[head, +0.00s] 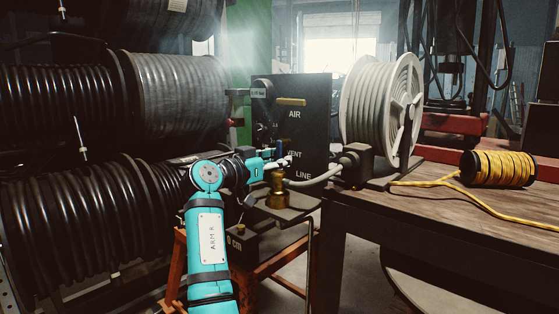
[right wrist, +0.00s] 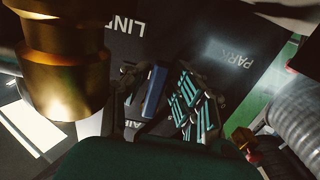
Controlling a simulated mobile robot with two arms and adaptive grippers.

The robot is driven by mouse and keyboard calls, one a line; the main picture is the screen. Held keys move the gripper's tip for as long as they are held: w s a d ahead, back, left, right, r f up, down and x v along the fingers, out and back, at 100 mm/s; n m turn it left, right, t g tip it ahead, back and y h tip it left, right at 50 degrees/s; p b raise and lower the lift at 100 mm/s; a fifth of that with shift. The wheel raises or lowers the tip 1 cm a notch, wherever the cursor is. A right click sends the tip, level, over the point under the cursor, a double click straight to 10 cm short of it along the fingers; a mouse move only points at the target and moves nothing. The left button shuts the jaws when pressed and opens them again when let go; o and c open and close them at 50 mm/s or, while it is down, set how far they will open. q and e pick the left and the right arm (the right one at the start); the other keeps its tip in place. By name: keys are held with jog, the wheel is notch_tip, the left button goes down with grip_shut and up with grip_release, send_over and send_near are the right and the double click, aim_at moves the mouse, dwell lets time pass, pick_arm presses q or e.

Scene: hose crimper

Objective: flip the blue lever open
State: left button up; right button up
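The blue lever (right wrist: 155,91) shows in the right wrist view as a short blue bar against the dark panel. My right gripper (right wrist: 160,100) has its two dark fingers on either side of it, with teal stripes on the right finger. The fingers look apart, and the lever lies in the gap, nearer the left finger; contact cannot be told. My left gripper is not in view.
A brass fitting (right wrist: 62,60) is close by in the right wrist view; it also shows below the gripper in the head view (head: 277,190). A wooden table (head: 440,215) holds a yellow hose coil (head: 497,168).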

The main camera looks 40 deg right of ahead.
aim_at(288, 118)
jog(key=shift+o, duration=0.8)
jog(key=shift+d, duration=0.15)
notch_tip(288, 118, up, 10)
jog(key=shift+f, duration=0.1)
